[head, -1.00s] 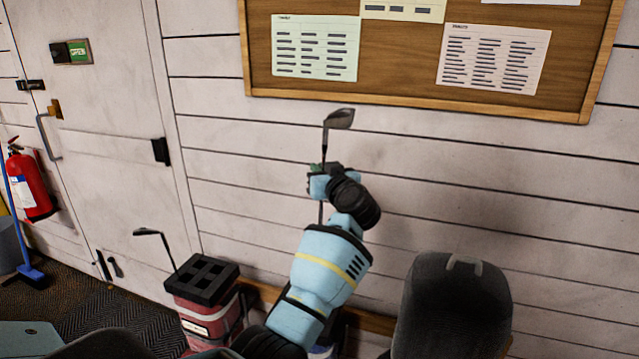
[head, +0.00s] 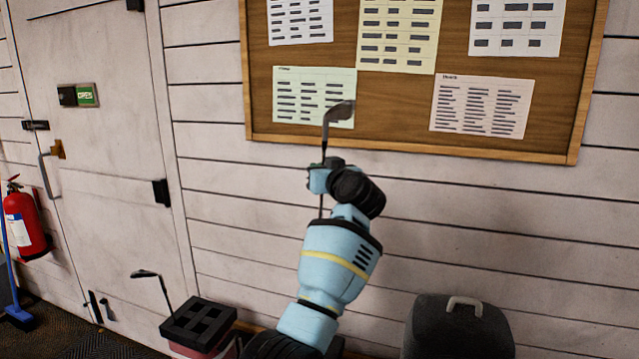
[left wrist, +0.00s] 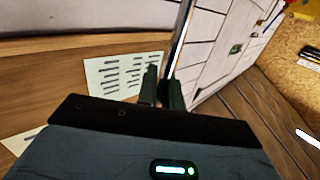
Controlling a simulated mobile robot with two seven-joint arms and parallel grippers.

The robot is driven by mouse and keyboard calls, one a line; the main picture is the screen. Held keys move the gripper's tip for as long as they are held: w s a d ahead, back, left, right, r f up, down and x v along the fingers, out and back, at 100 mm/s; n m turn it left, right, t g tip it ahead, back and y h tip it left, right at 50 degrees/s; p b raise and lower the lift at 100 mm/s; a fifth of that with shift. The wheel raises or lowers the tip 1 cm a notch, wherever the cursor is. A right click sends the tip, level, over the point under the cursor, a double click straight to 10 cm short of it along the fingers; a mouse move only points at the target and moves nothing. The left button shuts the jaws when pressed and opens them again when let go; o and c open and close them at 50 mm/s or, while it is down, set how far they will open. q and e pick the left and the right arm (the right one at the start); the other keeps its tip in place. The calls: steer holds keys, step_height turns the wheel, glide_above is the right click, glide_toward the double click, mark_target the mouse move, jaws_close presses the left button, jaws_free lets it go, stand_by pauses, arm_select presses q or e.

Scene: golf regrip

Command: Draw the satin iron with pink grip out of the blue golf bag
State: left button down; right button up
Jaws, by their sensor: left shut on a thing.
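The satin iron (head: 338,116) is upright, its grey head above my left gripper and in front of the notice board. My left gripper (head: 322,178) is shut on its shaft, a little below the head. The shaft also shows below the gripper, then passes out of sight behind my arm. The left wrist view shows the shaft (left wrist: 182,38) at the fingers of the left gripper (left wrist: 163,85). The pink grip and the blue golf bag cannot be made out now; my arm covers that area. My right gripper is not in view.
A red bag with a black divided top (head: 198,324) stands at the lower left, with another club (head: 147,274) sticking out. A dark case-like object (head: 458,328) stands at the lower right. The notice board (head: 400,145) hangs on the white wall behind. A fire extinguisher (head: 24,222) is far left.

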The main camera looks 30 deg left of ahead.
mark_target(324, 131)
arm_select(q)
steer(key=shift+r, duration=4.7)
